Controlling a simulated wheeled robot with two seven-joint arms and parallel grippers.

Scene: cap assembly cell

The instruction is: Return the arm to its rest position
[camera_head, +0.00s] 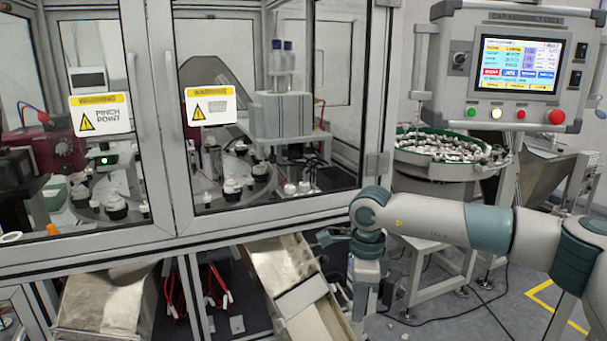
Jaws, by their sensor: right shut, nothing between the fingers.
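My right arm comes in from the right edge at mid-height, with white and teal links. Its wrist bends down in front of the machine's lower right corner. My right gripper (362,311) hangs below the wrist, pointing down, shut and empty. It is beside the right-hand metal chute (287,270), to the right of it in the picture. I cannot tell whether they touch. My left arm and gripper are not in view.
The glazed cell (160,130) fills the left and middle. A control panel (513,65) with a lit screen hangs upper right, above a round feeder bowl (440,150) full of small parts. Another chute (105,305) is lower left. Open floor with yellow tape (545,300) lies lower right.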

